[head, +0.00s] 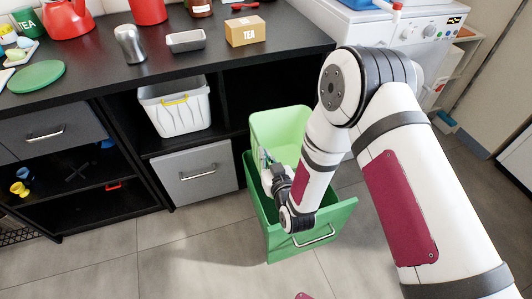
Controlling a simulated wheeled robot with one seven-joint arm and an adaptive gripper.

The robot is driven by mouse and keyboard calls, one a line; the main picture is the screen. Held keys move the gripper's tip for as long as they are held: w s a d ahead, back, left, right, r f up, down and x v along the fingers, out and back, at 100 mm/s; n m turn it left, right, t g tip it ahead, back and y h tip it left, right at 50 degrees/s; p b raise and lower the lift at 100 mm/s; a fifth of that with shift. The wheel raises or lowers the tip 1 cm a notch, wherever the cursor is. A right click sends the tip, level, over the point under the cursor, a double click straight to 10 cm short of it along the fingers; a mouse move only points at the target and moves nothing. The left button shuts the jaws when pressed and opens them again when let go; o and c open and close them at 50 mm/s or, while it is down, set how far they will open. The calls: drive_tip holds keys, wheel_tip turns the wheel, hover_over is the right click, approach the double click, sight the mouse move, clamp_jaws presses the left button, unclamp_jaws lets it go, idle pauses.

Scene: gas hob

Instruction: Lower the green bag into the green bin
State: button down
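The green bin (337,216) stands on the floor in front of the dark counter unit, with a metal handle on its front. A lighter green panel (277,128) rises at its back; I cannot tell whether it is a lid, a wall or a liner. My arm reaches down from the right, and my gripper (264,161) is at the left part of the bin's opening. The gripper is small and partly hidden by my wrist, so its finger opening is unclear. I cannot make out a separate green bag; anything below the gripper is hidden.
A white basket (178,108) sits on the shelf above a grey drawer (195,173), left of the bin. A white appliance (425,45) stands behind my arm. Floor (160,245) is clear at front left.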

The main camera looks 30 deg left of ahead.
drive_tip(key=shift+f+b, duration=2.7)
drive_tip(key=shift+f, duration=2)
drive_tip(key=c, duration=1.7)
unclamp_jaws()
wheel_tip(320, 180, up, 10)
